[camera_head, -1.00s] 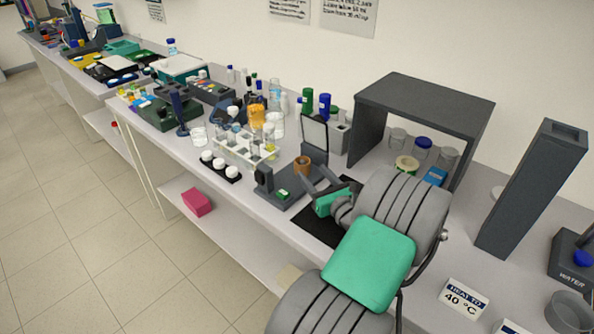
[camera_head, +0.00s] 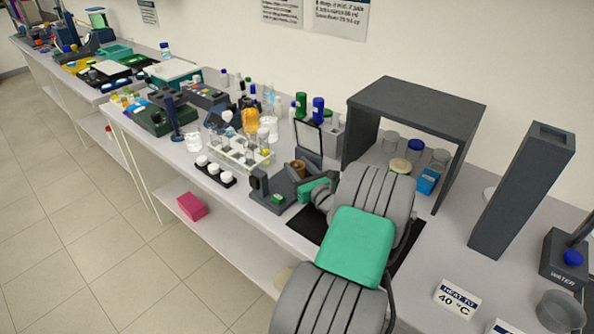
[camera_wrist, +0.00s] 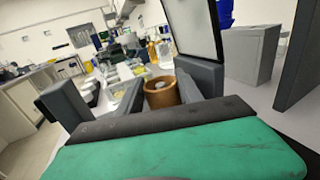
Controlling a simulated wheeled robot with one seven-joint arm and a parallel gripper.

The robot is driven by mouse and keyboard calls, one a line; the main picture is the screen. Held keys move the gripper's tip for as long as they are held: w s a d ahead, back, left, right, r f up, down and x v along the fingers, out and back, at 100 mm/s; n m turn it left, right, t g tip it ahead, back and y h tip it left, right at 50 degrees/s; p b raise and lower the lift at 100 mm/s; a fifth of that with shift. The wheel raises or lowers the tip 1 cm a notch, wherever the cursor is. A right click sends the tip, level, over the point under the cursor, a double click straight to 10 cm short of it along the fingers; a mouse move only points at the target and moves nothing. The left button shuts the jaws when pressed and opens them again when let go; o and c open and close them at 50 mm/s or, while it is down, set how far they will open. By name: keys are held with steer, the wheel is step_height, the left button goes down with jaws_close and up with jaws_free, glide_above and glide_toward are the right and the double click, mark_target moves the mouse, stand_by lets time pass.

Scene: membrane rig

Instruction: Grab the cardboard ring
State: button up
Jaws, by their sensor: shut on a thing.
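The cardboard ring (camera_head: 299,166) is a brown, short, open tube at the grey rig (camera_head: 282,193), below its upright framed panel (camera_head: 309,142). In the wrist view the ring (camera_wrist: 161,95) sits between my two grey fingers, with a pale spot visible inside its opening. My gripper (camera_head: 303,180) is shut on the ring, one finger on each side; the wrist view shows my gripper (camera_wrist: 158,90) closely flanking it. The ring looks upright. Its underside is hidden, so I cannot tell whether it touches the rig.
A rack of tubes (camera_head: 240,153) and white-capped jars (camera_head: 214,170) stand left of the rig. A dark shelf (camera_head: 415,98) with jars under it stands to the right, and a tall grey column (camera_head: 522,190) beyond. A black mat (camera_head: 310,226) lies in front.

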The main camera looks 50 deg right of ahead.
steer(key=c, duration=0.5)
